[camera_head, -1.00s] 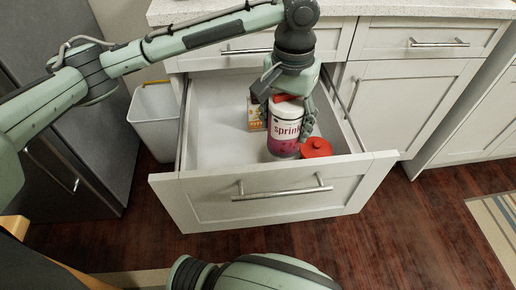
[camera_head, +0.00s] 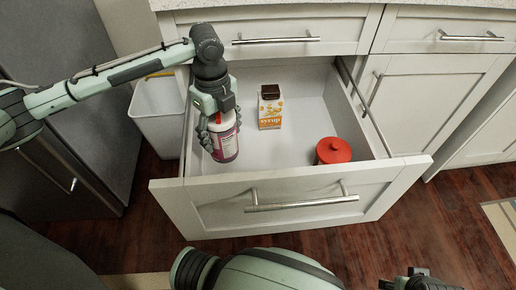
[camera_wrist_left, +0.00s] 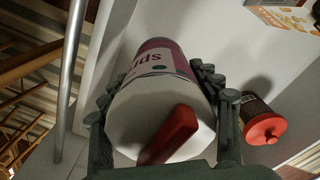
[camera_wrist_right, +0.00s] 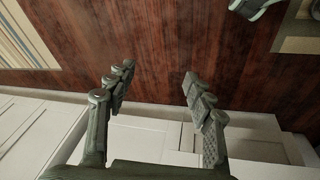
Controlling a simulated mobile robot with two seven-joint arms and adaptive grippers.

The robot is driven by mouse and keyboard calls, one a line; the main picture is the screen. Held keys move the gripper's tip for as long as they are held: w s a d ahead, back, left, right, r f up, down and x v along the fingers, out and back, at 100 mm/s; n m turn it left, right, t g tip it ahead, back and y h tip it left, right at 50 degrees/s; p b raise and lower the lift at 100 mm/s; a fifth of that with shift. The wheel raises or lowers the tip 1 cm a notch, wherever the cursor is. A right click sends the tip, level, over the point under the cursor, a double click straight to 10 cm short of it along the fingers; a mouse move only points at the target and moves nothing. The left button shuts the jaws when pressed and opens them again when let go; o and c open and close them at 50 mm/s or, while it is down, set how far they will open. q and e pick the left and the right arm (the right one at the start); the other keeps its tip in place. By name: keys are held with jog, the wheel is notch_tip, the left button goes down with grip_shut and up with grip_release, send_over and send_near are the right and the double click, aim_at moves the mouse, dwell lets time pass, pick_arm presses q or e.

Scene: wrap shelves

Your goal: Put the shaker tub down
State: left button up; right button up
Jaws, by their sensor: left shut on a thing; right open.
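The shaker tub (camera_head: 226,148), white and magenta with "sprinkles"-like lettering, is in the left part of the open drawer (camera_head: 290,150). My left gripper (camera_head: 220,128) is shut around it from above. In the left wrist view the tub (camera_wrist_left: 158,65) sits between the fingers, its white top with a red flap towards me. I cannot tell whether its base touches the drawer floor. My right gripper (camera_wrist_right: 160,78) is open and empty, over the wooden floor; part of it shows at the bottom right of the head view.
An orange and white syrup carton (camera_head: 270,108) stands at the drawer's back middle. A red-lidded jar (camera_head: 333,151) stands at the front right. The drawer floor between them and the tub is bare. A white bin (camera_head: 158,115) stands left of the drawer.

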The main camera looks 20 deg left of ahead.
pick_arm(q)
notch_tip(320, 180, down, 9)
jog(key=shift+f+b, duration=0.15)
jog(key=shift+b, duration=0.4)
jog(key=shift+f, duration=0.1)
pick_arm(e)
notch_tip(320, 180, up, 3)
jog(key=shift+s, duration=0.1)
jog(key=shift+d, duration=0.1)
pick_arm(q)
jog(key=o, duration=1.5)
jog(key=shift+f, duration=0.1)
jog(key=shift+o, duration=0.2)
pick_arm(e)
jog(key=shift+s+f, duration=0.15)
jog(key=shift+f, duration=0.15)
